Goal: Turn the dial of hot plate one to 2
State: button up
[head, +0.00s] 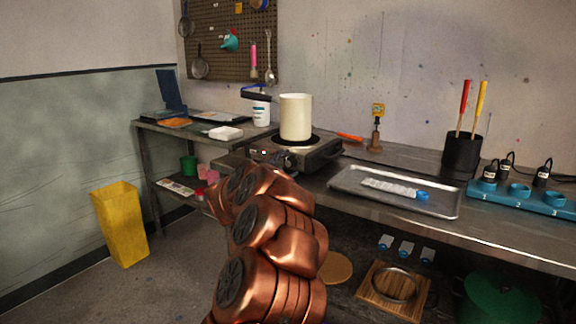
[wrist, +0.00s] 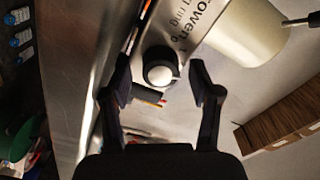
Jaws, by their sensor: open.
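A hot plate (head: 318,152) stands on the steel bench in the head view, with a cream pot (head: 296,117) on top. In the wrist view a round black dial (wrist: 160,58) with a pale centre sits on the hot plate's lettered front panel (wrist: 186,22). The cream pot (wrist: 246,30) shows at the upper right there. My gripper (wrist: 161,82) is open, its two black fingertips apart on either side of the dial and a little below it in the picture. I cannot tell whether they touch it. The dial's setting is not readable. My copper arm hides the gripper in the head view.
A metal tray (head: 345,199) with a white strip lies right of the hot plate. A black holder (head: 461,157) with red and yellow handles and a blue rack (head: 530,198) stand further right. A yellow bin (head: 120,225) is on the floor.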

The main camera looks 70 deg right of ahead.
jog(key=v, duration=1.2)
dwell(0.3)
